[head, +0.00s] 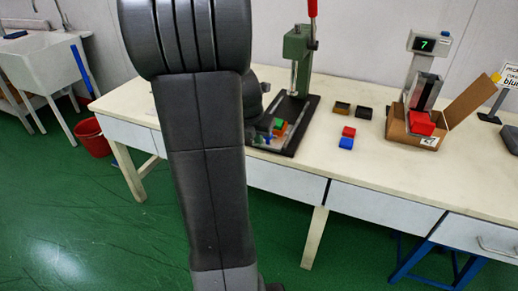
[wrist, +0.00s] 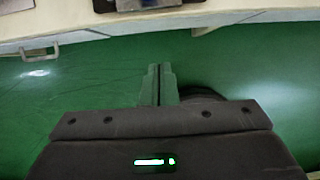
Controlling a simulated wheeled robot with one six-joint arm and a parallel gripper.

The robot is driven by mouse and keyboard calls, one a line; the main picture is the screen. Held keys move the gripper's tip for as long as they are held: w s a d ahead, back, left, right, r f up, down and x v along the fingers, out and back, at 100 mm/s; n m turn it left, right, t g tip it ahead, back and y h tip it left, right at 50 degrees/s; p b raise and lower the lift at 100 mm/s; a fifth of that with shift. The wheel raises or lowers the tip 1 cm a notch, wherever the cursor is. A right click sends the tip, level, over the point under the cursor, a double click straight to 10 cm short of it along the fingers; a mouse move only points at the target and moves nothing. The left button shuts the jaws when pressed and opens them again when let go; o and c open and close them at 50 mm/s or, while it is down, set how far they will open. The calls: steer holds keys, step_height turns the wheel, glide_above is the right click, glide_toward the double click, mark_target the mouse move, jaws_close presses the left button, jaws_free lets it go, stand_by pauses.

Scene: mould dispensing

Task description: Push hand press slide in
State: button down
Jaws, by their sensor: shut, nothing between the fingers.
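The green hand press (head: 298,48) with its red lever (head: 312,8) stands on a dark base plate (head: 299,135) on the table. A low, see-through slide-like part holding green, orange and blue pieces (head: 279,125) sits at the front left of the base, partly hidden by my arm. I cannot tell how far in the slide is. In the wrist view, my gripper (wrist: 160,72) is shut and empty, over the green floor and apart from the table edge. The gripper is not clearly visible in the head view. A dark-edged grey part shows at the top of the wrist view (wrist: 128,4).
The table (head: 350,185) has drawers along its front. Dark, red and blue blocks (head: 347,137) lie right of the press. Farther right are an open cardboard box (head: 402,135) and a display reading 7 (head: 424,44). A red bucket (head: 92,138) stands on the floor at left.

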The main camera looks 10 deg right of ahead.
mark_target(267, 146)
steer(key=shift+w+d+f+b, duration=0.25)
steer(key=shift+w+d+f, duration=0.45)
steer(key=shift+w+f, duration=0.65)
steer(key=shift+w+d+f+b, duration=0.3)
steer(key=shift+w+d+f, duration=0.5)
steer(key=shift+f, duration=0.95)
steer(key=shift+w+d+f+b, duration=0.25)
steer(key=shift+w+d+f, duration=0.4)
steer(key=shift+w+f, duration=0.7)
steer(key=shift+s+f, duration=0.15)
steer(key=shift+s, duration=0.1)
